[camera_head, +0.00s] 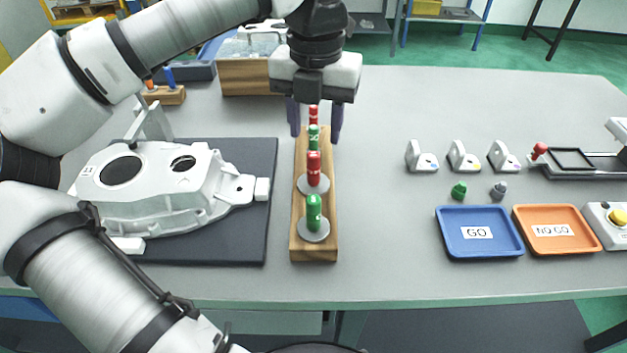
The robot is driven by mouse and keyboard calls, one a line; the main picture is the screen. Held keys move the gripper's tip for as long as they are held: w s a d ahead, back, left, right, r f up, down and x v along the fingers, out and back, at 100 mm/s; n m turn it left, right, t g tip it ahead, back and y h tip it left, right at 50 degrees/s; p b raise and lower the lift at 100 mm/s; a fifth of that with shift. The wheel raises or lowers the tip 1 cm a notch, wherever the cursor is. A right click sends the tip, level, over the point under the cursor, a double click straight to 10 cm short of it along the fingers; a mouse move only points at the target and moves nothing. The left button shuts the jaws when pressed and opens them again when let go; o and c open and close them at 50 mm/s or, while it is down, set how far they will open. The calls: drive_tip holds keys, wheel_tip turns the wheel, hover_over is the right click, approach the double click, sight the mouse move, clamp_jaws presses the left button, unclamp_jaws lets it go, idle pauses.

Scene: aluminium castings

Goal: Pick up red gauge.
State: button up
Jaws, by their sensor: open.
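A wooden rack (300,238) stands in the middle of the table with red and green gauges in a row. A red gauge (313,168) stands upright second from the front, with a grey disc at its base. Another red gauge (313,113) is at the far end, partly hidden by my gripper. A green gauge (314,212) is at the front and another green gauge (313,136) is between the two reds. My gripper (315,130) points down over the far part of the rack.
A white casting (150,185) lies on a dark mat (258,220) left of the rack. A blue GO tray (477,250) and an orange NO GO tray (560,246) are at the right, with small grey fixtures behind.

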sight(314, 153)
drive_tip(key=shift+s+f+p, duration=0.15)
drive_tip(key=shift+f+p, duration=0.05)
drive_tip(key=shift+f, duration=1.4)
drive_tip(key=shift+s+f+p, duration=0.15)
drive_tip(key=shift+f+p, duration=0.05)
drive_tip(key=shift+f, duration=1.35)
drive_tip(key=shift+a, duration=0.1)
drive_tip(key=shift+c, duration=0.4)
clamp_jaws()
